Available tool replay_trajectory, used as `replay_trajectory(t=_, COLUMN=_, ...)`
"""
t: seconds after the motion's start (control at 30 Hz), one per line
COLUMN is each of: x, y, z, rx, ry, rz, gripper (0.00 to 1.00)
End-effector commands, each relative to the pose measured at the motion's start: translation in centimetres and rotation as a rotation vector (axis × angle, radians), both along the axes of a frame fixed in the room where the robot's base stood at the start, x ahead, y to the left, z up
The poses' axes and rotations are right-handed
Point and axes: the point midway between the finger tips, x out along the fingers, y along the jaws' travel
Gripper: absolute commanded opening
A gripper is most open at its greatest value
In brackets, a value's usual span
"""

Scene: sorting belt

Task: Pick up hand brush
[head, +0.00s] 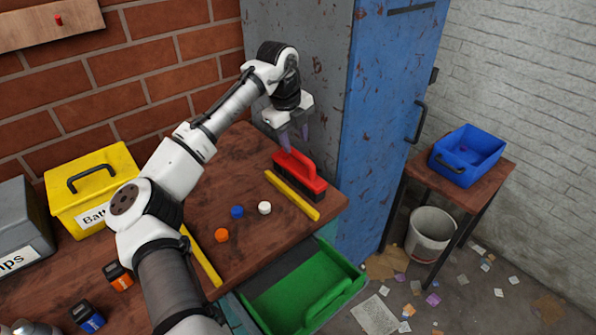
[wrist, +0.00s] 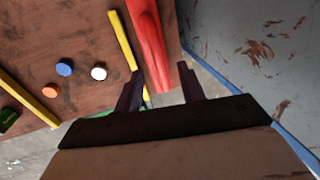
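The hand brush (head: 301,173) has a red back and handle and dark bristles. It lies near the right end of the brown table, beside a yellow strip and close to the blue cabinet. My gripper (head: 293,136) is above the brush, pointing down, with its fingers apart. In the wrist view the red brush (wrist: 150,45) runs down between the two dark open fingers (wrist: 158,85). Nothing is held. I cannot tell exactly how far the fingertips are above the brush.
Orange, blue and white caps (head: 264,208) lie left of the brush. A yellow box (head: 115,165) stands at the left. The blue cabinet (head: 385,110) rises right behind the brush. A green bin (head: 300,290) sits below the front edge. A blue crate (head: 467,155) stands on a side table.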

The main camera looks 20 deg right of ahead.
Motion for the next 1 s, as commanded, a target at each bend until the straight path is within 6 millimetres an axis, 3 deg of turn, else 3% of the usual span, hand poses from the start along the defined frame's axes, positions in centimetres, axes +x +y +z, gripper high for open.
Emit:
replay_trajectory(t=0.23, x=0.0, y=-0.3, z=-1.8, rx=0.001, ry=0.001, rz=0.001, gripper=0.4)
replay_trajectory(t=0.5, x=0.0, y=-1.0, z=-5.5, rx=0.001, ry=0.001, rz=0.002, gripper=0.4)
replay_trajectory(t=0.8, x=0.0, y=-1.1, z=-6.2, rx=-0.001, ry=-0.001, rz=0.003, gripper=0.4)
replay_trajectory(t=1.0, x=0.0, y=-1.1, z=-6.2, rx=-0.001, ry=-0.001, rz=0.002, gripper=0.15)
